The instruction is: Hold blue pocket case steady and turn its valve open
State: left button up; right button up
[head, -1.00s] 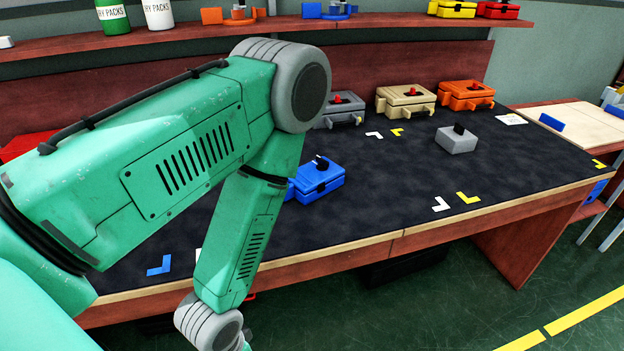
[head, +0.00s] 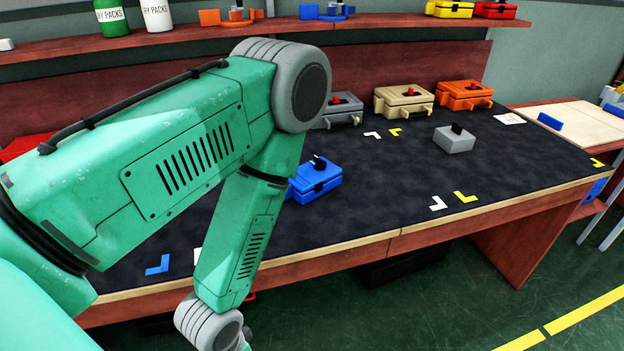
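The blue pocket case (head: 322,184) sits upright on the dark mat of the bench, its left end hidden behind my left arm. A black valve handle (head: 319,163) stands up from its top. How far the valve is turned is too small to tell. My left arm crosses the left half of the head view and bends down past the bench's front edge. Its gripper is out of frame below. My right gripper is not in view. Nothing is seen touching the blue case.
Grey (head: 341,110), tan (head: 404,101) and orange (head: 464,95) cases with red handles stand along the back. A small grey box with a black knob (head: 455,140) sits at right. White and yellow corner marks lie on the mat (head: 390,180). The mat's middle is clear.

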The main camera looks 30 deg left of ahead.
aim_at(321, 162)
jog(key=i+l+u, duration=0.3)
jog(key=i+l, duration=0.75)
